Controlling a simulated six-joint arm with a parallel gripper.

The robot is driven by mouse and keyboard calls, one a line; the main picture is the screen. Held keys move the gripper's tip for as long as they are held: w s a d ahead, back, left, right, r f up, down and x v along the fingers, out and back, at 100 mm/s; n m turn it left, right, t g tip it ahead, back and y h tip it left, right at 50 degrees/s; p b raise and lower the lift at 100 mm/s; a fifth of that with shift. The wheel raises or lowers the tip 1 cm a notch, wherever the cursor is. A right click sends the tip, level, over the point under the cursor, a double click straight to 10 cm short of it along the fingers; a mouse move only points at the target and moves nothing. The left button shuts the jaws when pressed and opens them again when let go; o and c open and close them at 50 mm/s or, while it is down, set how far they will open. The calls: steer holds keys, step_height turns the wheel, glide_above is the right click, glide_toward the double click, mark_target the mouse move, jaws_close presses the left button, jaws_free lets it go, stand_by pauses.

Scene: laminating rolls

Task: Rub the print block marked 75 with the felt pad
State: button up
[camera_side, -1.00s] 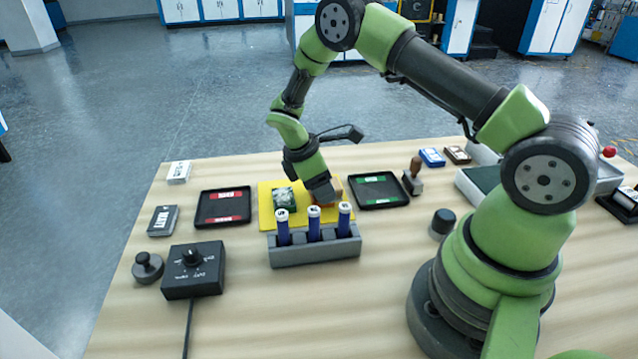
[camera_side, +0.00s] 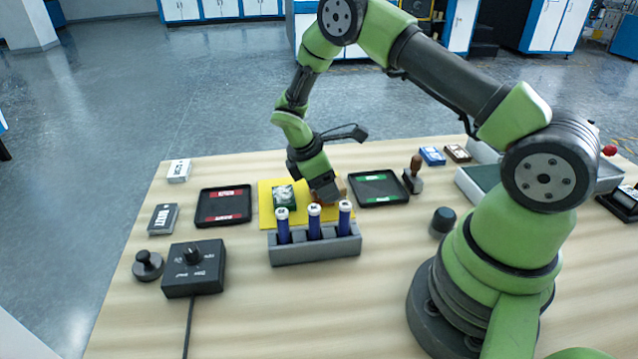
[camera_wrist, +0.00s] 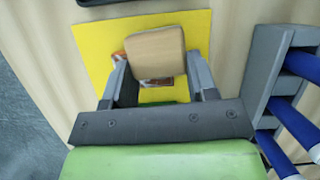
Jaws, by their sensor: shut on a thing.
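My gripper (camera_side: 326,190) is low over the yellow mat (camera_side: 266,211). In the wrist view its fingers (camera_wrist: 157,66) are shut on a tan block (camera_wrist: 155,48), which appears to be the felt pad. Part of the tan block also shows beside the fingers in the side view. A flat orange, red and white piece (camera_wrist: 157,83) lies under it, mostly hidden; I cannot tell whether they touch. A green and white print block (camera_side: 284,197) lies on the mat to the left of my gripper. I cannot read the number 75 on any block.
A grey rack (camera_side: 315,250) with three blue tubes stands in front of the mat. A red-labelled black tray (camera_side: 223,205) is to the left and a green-labelled one (camera_side: 379,188) to the right. A wooden-handled stamp (camera_side: 414,176) stands beyond it. A dial box (camera_side: 193,270) sits at front left.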

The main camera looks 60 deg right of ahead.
steer(key=shift+s+d, duration=0.6)
steer(key=shift+d, duration=0.05)
steer(key=shift+r, duration=4.1)
